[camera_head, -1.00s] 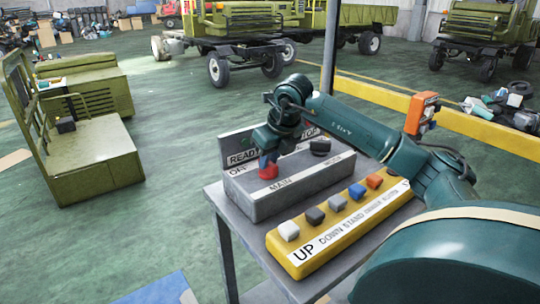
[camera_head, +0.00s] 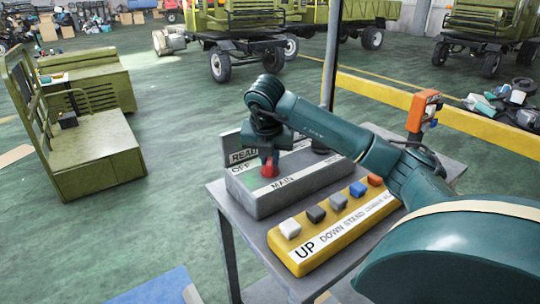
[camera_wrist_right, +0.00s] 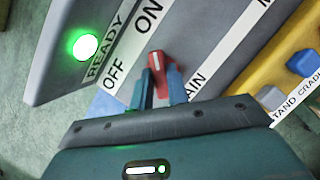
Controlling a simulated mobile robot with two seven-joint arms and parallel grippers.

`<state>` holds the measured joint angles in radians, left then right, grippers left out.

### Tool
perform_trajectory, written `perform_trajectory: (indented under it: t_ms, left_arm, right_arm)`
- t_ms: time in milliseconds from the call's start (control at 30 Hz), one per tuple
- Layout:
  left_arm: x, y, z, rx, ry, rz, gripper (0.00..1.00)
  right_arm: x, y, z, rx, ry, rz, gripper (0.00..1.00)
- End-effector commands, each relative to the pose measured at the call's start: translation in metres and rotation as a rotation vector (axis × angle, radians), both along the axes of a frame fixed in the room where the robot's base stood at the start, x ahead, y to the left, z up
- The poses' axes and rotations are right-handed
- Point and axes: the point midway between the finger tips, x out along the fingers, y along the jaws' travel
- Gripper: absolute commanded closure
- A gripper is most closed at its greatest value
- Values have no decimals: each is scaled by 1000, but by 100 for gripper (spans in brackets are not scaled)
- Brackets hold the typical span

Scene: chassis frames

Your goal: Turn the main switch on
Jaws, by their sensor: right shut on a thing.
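The main switch is a red knob (camera_head: 269,170) on top of the grey control box (camera_head: 318,184), above the MAIN label. In the right wrist view the red knob (camera_wrist_right: 157,62) sits between the two blue fingers of my right gripper (camera_wrist_right: 159,82). The gripper is shut on it. The knob's upper end points toward the ON word (camera_wrist_right: 149,18), with OFF (camera_wrist_right: 115,75) to the left. A round lamp (camera_wrist_right: 86,46) beside READY glows green. In the head view my right gripper (camera_head: 268,158) reaches down onto the knob and partly hides it. My left gripper is out of view.
A yellow button panel (camera_head: 333,232) with several coloured buttons lies in front of the box on the grey table (camera_head: 216,190). An orange box on a post (camera_head: 423,111) stands at the table's back right.

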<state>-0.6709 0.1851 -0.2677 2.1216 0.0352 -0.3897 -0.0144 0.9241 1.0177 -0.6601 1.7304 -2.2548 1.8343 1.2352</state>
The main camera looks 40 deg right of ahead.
Motion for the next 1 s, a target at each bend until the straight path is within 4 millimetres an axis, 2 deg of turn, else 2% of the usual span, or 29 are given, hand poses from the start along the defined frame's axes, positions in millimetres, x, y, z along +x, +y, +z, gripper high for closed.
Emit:
perform_trajectory:
  t_ms: [667, 700, 933, 1000]
  left_arm:
    - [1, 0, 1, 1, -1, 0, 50]
    - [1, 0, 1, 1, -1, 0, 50]
    - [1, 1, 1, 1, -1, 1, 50]
    - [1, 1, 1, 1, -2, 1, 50]
  right_arm:
    - [0, 0, 1, 0, -1, -62, 100]
    - [0, 0, 1, 0, -1, -62, 81]
    - [0, 0, 0, 1, -1, -60, 62]
    - [0, 0, 0, 0, -1, -59, 62]
